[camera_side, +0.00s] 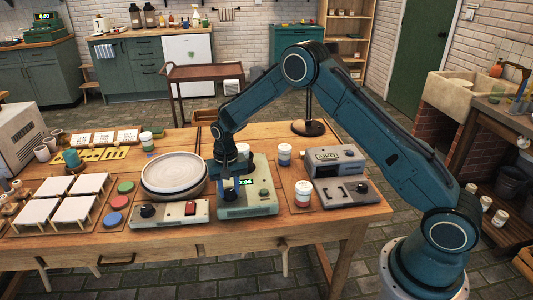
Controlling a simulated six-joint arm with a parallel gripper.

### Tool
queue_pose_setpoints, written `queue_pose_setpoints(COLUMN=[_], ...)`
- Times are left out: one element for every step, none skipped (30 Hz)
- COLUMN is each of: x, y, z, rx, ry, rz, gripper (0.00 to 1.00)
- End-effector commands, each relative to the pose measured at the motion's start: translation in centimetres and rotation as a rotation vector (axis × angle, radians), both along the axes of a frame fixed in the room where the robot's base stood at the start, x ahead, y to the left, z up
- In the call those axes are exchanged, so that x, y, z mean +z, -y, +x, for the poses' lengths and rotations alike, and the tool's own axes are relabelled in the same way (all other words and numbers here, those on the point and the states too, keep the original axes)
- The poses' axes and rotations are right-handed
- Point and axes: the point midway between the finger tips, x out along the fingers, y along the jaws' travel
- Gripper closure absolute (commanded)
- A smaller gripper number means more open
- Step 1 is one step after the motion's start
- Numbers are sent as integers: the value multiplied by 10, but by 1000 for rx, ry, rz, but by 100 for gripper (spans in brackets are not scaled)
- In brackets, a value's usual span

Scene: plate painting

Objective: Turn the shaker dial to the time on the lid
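A pale green device (248,205) with a small lit display (243,182) stands at the front middle of the table. The display seems to show a few green digits, too small to read surely. My blue gripper (236,190) points down over this device, in front of its upper face. It hides part of the device, and I cannot tell whether it touches a dial or whether its fingers are open. A white lidded jar (303,193) stands on a small brown mat to the right. No writing on a lid is readable. Which device is the shaker is unclear.
A turntable with a white disc (174,171) stands left of my gripper, behind a control box (170,213) with a black knob and red switch. A grey machine (345,192) with a dark knob is at the right.

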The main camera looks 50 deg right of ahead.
Motion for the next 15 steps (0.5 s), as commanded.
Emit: queue_pose_setpoints(x=[2,2,1,1,1,1,1,1,1,1,1,1,1,2,3], y=[0,0,0,0,0,0,0,0,0,0,0,0,0,0,0], z=[1,1,1,1,1,1,1,1,1,1,0,0,0,0,0], rx=[0,0,0,0,0,0,0,0,1,1,1,1,1,1,1], ry=[4,4,4,3,3,2,2,2,2,1,1,1,1,1,1], rz=[-1,0,0,-1,-1,0,0,0,0,0,0,0,0,0,0], gripper=[60,54,46,46,46,46,46,46,46,46,46,46,46,46,46])
